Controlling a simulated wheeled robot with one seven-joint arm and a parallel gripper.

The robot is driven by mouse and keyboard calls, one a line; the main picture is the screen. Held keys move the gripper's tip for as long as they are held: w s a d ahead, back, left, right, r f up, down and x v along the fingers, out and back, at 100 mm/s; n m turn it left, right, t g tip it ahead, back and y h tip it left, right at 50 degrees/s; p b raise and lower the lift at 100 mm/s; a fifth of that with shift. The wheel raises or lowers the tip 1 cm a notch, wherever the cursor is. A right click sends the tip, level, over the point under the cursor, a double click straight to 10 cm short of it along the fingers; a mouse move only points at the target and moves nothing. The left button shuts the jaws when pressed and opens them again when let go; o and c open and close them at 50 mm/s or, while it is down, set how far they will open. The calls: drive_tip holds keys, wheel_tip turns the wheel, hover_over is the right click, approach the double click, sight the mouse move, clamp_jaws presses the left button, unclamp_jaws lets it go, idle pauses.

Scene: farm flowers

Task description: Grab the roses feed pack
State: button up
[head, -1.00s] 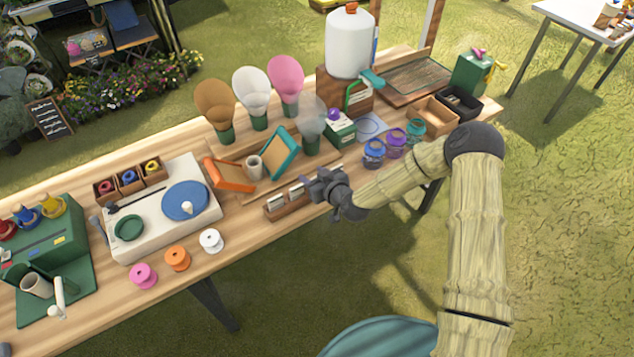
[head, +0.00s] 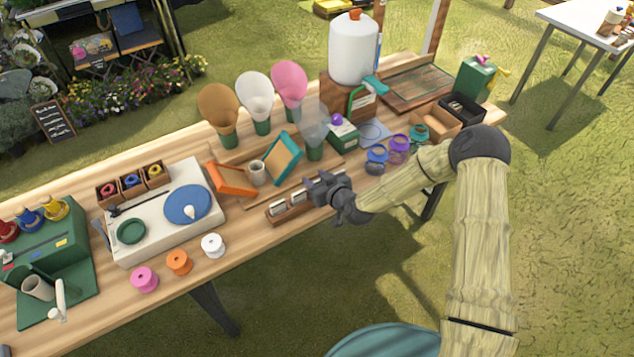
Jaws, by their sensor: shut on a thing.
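A low wooden rack (head: 284,214) stands at the front edge of the table and holds small white packs. One pack (head: 277,208) is at its left end and another pack (head: 297,197) is in the middle. Their labels are too small to read, so I cannot tell by sight which is roses. My gripper (head: 318,186) is at the right end of the rack, shut on a small pack there. The dark fingers hide most of that pack. I cannot tell whether it is clear of the rack.
Orange (head: 231,179) and teal (head: 283,158) frames and a beige cup (head: 257,172) stand just behind the rack. Blue (head: 376,160) and purple (head: 398,149) jars are to the right, close to my arm. A white turntable-like board (head: 150,243) and spools (head: 212,245) are left.

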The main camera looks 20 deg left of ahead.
wheel_tip(320, 180, up, 9)
drive_tip(key=b, duration=0.1)
idle(0.3)
idle(0.5)
